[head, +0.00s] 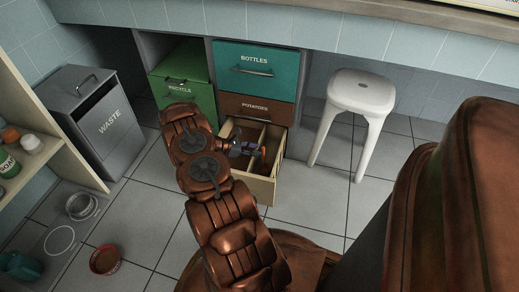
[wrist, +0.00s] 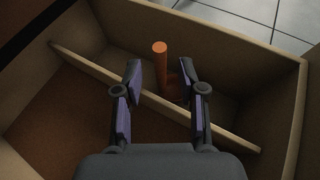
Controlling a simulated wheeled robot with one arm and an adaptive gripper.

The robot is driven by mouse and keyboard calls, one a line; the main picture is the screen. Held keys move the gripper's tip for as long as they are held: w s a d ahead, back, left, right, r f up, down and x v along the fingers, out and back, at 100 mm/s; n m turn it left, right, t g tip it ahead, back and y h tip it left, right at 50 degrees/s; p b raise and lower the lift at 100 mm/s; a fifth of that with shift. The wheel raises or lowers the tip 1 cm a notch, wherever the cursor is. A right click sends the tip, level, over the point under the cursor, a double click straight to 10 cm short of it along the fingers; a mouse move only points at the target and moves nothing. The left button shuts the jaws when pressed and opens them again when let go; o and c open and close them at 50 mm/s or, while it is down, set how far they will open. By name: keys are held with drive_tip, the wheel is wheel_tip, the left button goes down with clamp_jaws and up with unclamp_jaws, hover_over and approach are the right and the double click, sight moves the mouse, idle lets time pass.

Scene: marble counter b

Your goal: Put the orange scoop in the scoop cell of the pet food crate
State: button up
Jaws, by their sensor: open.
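The orange scoop (wrist: 161,62) stands with its handle up in the narrow far compartment of the pet food crate (wrist: 232,45) in the wrist view. Its lower part is dim and partly behind the right finger. A thin wooden divider (wrist: 85,67) separates that compartment from the wider, brown-floored near one. My gripper (wrist: 160,68) is open over the divider, one finger on each side of the handle, with gaps visible on both sides. In the head view the crate (head: 262,190) is a pale wooden box below the potatoes drawer, and my gripper (head: 243,149) is over it; the scoop is hard to make out there.
A green recycle bin (head: 185,97), a teal bottles drawer (head: 256,58) and a brown potatoes drawer (head: 253,107) border the crate. A white stool (head: 361,93) stands right, a grey waste bin (head: 103,120) left. Bowls (head: 105,260) lie on the floor at lower left.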

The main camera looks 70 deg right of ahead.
drive_tip(key=w+a+r+m+t+y+p, duration=0.1)
drive_tip(key=w+a+r, duration=0.5)
drive_tip(key=a+r, duration=0.15)
drive_tip(key=w+a+r+m+p, duration=0.1)
drive_tip(key=w+a+r+p, duration=0.1)
drive_tip(key=w+a+r, duration=0.55)
drive_tip(key=s+a+r+m+t+y, duration=0.2)
drive_tip(key=s+a+r, duration=0.1)
drive_tip(key=a+r, duration=0.9)
drive_tip(key=s+a+r+m+t+y, duration=0.1)
drive_tip(key=s+a+r, duration=0.3)
drive_tip(key=a, duration=0.5)
drive_tip(key=s+a+r+m+t+y, duration=0.1)
drive_tip(key=s+a+r, duration=0.3)
drive_tip(key=s+a, duration=0.5)
drive_tip(key=s+a+r+m+t+y, duration=0.1)
drive_tip(key=s+a+r+y, duration=0.2)
drive_tip(key=s+a, duration=0.4)
drive_tip(key=a+r, duration=0.1)
drive_tip(key=a, duration=0.1)
drive_tip(key=shift+a+t, duration=0.3)
drive_tip(key=shift+t, duration=0.1)
drive_tip(key=shift+r, duration=0.25)
